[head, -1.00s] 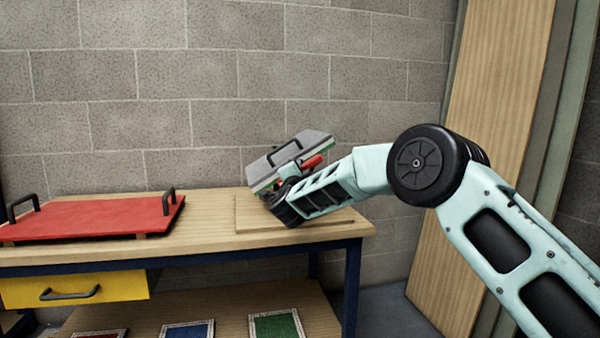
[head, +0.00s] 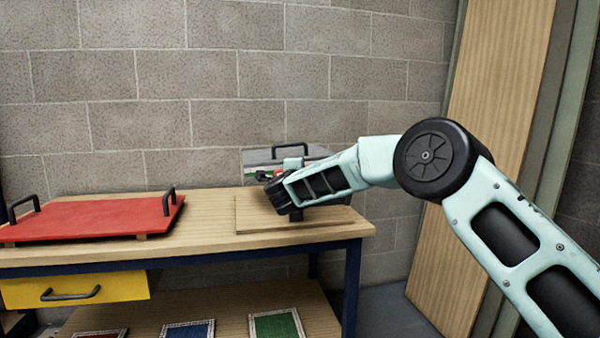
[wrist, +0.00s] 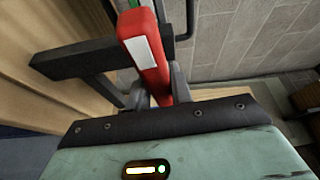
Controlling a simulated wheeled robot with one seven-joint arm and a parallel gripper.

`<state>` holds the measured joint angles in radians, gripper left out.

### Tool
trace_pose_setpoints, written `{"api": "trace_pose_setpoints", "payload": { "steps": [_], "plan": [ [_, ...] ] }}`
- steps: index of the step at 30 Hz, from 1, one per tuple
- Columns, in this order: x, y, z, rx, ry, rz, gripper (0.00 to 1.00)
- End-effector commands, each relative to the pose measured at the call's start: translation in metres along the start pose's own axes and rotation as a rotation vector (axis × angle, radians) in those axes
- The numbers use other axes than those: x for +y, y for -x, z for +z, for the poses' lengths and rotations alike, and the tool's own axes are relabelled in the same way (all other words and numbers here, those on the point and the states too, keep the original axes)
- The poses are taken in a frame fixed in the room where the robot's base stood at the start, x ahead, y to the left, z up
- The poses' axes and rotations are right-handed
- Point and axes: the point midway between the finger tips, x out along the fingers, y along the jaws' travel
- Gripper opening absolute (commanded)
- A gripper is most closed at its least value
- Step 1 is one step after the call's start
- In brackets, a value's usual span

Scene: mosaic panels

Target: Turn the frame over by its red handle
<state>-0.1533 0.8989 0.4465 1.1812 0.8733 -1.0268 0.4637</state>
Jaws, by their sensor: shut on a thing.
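The frame (head: 316,150), a grey panel with a black handle on its edge, stands close to upright above the right end of the bench, largely hidden behind my gripper (head: 284,178). Its red handle (wrist: 146,55) carries a white label and shows large in the wrist view. My gripper (wrist: 155,96) is shut on the red handle there. In the head view only a small bit of red shows beside the gripper. Whether the frame's lower edge touches the board below is hidden.
A flat wooden board (head: 255,227) lies under the frame on the bench (head: 210,215). A red panel with two black handles (head: 95,216) lies on the left. A yellow drawer (head: 75,288) hangs below. Several coloured panels lie on the lower shelf. A block wall stands behind.

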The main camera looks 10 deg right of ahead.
Motion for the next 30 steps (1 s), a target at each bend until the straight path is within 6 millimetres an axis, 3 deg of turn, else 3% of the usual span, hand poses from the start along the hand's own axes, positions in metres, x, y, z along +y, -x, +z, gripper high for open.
{"api": "trace_pose_setpoints", "payload": {
  "steps": [26, 27, 29, 30],
  "plan": [
    [0.0037, 0.0009, 0.0011, -0.001, -0.081, 0.04, 0.0],
    [0.0036, 0.0009, 0.0011, -0.001, -0.081, 0.039, 0.28],
    [0.0035, 0.0008, 0.0011, -0.001, -0.08, 0.039, 0.44],
    [0.0031, 0.0007, 0.001, -0.001, -0.08, 0.038, 0.44]
  ]
}}
